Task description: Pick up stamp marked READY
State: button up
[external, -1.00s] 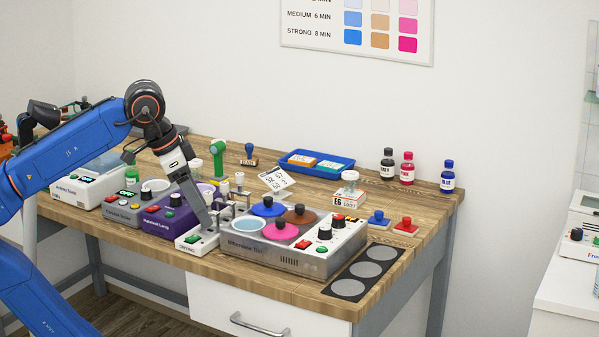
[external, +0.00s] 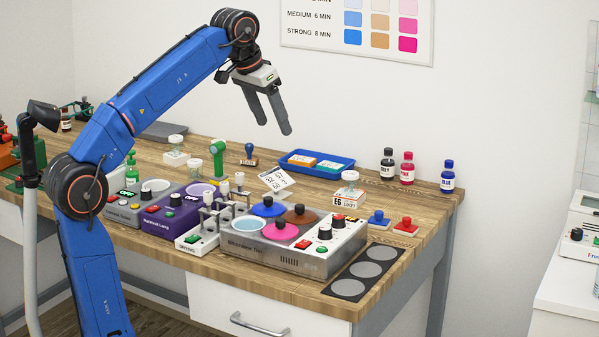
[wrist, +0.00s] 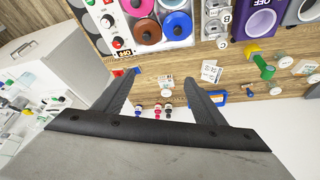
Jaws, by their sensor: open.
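A stamp with a blue knobbed handle and a wooden base (external: 249,155) stands upright at the back of the wooden bench; the lettering on its base is too small to read for certain. A small blue shape near the bench edge in the wrist view (wrist: 250,92) looks like its handle. My gripper (external: 273,124) is open and empty, pointing down high above the bench, up and slightly to the right of the stamp in the external view. In the wrist view both fingers of my gripper (wrist: 161,72) are spread with nothing between them.
A green-headed tool (external: 218,155) stands left of the stamp, a blue tray (external: 318,172) to its right. Dark, red and blue bottles (external: 407,168) stand at the back right. Devices with knobs and coloured discs (external: 283,232) fill the front. A small blue-knobbed block (external: 378,218) sits at the right.

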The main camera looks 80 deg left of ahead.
jog(key=w+a+n, duration=0.2)
jog(key=w+a, duration=0.3)
jog(key=a, duration=0.7)
jog(key=n+g+y, duration=0.2)
jog(key=n, duration=0.3)
send_over(249, 155)
jog(key=d, duration=0.2)
jog(key=f, duration=1.6)
jog(key=s+f, duration=0.1)
jog(key=f, duration=0.7)
jog(key=shift+a, duration=0.15)
jog(key=shift+x, duration=2.65)
jog(key=shift+s, duration=0.1)
jog(key=c, duration=1.1)
